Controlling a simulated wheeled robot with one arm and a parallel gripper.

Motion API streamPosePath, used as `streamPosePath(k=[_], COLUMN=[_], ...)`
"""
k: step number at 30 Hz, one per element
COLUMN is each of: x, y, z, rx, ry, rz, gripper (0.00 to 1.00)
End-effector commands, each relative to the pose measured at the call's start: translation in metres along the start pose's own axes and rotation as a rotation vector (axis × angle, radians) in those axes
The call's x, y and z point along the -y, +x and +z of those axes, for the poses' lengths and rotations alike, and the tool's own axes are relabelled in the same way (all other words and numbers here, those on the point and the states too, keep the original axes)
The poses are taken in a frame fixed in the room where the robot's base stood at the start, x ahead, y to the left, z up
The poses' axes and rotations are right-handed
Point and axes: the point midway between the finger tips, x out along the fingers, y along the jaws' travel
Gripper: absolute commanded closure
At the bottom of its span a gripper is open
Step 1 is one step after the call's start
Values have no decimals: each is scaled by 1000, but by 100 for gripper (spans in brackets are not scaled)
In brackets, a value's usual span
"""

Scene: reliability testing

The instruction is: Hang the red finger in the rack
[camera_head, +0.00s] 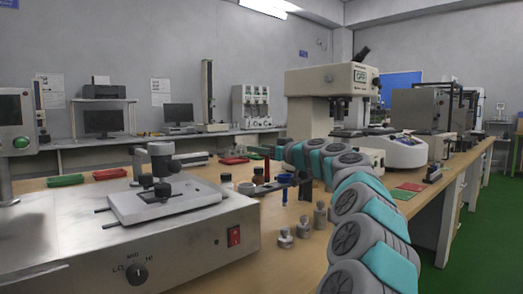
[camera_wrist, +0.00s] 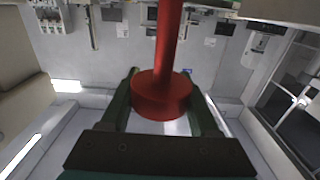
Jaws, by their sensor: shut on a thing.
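The red finger (camera_wrist: 162,95) is a red rod with a thick round collar. In the wrist view the collar sits between the two dark green fingers of my gripper (camera_wrist: 164,100), which are shut on it. The rod runs up out of the top of that view, so its far end is hidden. In the head view a small red upright piece (camera_head: 267,168) shows above the bench by my gripper (camera_head: 272,184), which is small and partly hidden there. I cannot pick out the rack with certainty.
Several metal weights (camera_head: 303,227) stand on the wooden bench (camera_head: 278,270) below my gripper. A grey machine with a red switch (camera_head: 233,236) stands at left. Small dark-capped bottles (camera_head: 226,179) stand behind it. A large tester (camera_head: 310,115) and a white round instrument (camera_head: 398,151) stand behind my arm.

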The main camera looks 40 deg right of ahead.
Motion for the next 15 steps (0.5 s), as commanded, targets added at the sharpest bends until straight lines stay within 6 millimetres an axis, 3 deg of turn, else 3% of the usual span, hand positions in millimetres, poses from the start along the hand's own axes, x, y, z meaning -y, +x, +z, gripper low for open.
streamPosePath(k=[15], x=[0], y=[0], z=[17], rx=[0], ry=[-1], rz=[0], gripper=[96])
